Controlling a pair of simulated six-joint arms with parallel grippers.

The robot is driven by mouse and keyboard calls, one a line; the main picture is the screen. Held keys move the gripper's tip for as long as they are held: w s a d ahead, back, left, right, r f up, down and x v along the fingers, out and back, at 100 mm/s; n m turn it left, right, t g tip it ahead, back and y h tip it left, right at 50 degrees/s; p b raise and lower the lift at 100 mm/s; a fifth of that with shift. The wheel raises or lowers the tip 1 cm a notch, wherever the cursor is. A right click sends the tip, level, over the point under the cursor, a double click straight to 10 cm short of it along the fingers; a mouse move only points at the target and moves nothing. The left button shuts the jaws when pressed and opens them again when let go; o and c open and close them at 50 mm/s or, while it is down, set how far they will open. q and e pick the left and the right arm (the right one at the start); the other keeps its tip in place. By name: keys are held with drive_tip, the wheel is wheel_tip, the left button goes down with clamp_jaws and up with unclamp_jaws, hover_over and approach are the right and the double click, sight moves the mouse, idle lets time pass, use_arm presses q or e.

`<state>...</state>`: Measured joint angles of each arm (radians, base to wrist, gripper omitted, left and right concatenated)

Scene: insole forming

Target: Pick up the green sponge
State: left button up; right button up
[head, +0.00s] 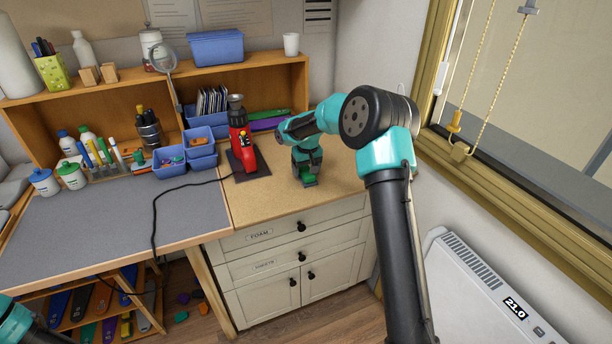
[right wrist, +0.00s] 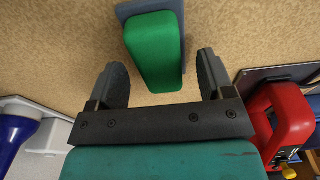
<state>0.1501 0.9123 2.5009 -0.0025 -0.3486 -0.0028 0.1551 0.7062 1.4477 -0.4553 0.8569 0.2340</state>
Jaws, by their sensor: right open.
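The green sponge (right wrist: 155,55) shows in the right wrist view, with a flat blue-grey piece (right wrist: 136,10) partly hidden behind it. Both are over the tan worktop. My right gripper (right wrist: 162,62) is open, with one dark finger on each side of the sponge's near part. Gaps show between both fingers and the sponge; how far down the fingers reach is hard to tell. In the head view my right gripper (head: 306,177) points down over the tan worktop, and a small bit of green shows at its tips. My left gripper is out of view; only a teal arm part shows at lower left.
A red device (head: 240,140) on a dark base stands left of my right gripper; it also shows in the right wrist view (right wrist: 285,115). Blue bins (head: 170,160) and a shelf are farther left and behind. The front of the tan worktop (head: 260,208) is clear.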

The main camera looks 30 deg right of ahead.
drive_tip(key=shift+f, duration=0.55)
drive_tip(key=c, duration=1)
drive_tip(key=shift+r, duration=0.1)
